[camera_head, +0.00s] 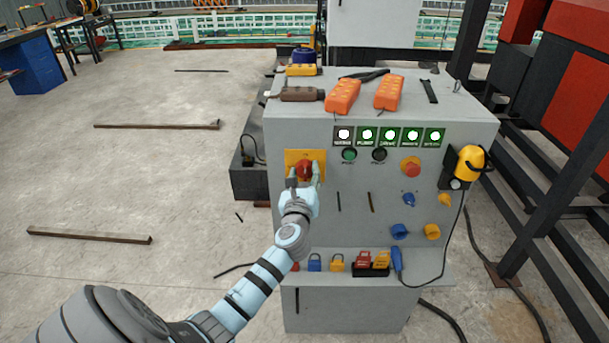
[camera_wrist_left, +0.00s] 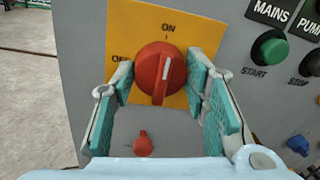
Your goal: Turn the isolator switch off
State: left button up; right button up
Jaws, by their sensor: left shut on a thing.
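The isolator switch is a red rotary knob (camera_head: 304,168) on a yellow plate (camera_head: 291,156) at the upper left of the grey cabinet's front. In the left wrist view the knob (camera_wrist_left: 153,68) has a white mark near its upper right, by the printed ON at the top of the plate (camera_wrist_left: 188,28). OFF is printed at the left, partly hidden by a finger. My right gripper is not in view.
The grey cabinet (camera_head: 330,220) carries a row of lit indicator lamps (camera_head: 390,135), START and STOP buttons, and a red push-button (camera_head: 411,167). Padlocks (camera_head: 337,263) stand on its lower ledge. Orange pendants (camera_head: 343,96) lie on top. Steel beams rise at right; floor at left is mostly open.

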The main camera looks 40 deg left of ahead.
pick_arm(q)
jog(key=shift+f, duration=0.1)
jog(key=n+b, duration=0.2)
jog(key=n, duration=0.3)
jog(key=shift+f, duration=0.15)
jog(key=n+b, duration=0.3)
jog(key=n, duration=0.1)
jog(key=shift+n+y, duration=0.3)
jog(key=shift+n, duration=0.1)
jog(key=n+b, duration=0.2)
jog(key=n, duration=0.2)
jog(key=shift+n+y+b, duration=0.3)
jog(key=shift+d+n+b, duration=0.1)
jog(key=shift+n+b, duration=0.9)
jog(key=shift+n, duration=1.1)
jog(key=o, duration=1.2)
jog(key=shift+w, duration=0.1)
jog(key=shift+c, duration=0.2)
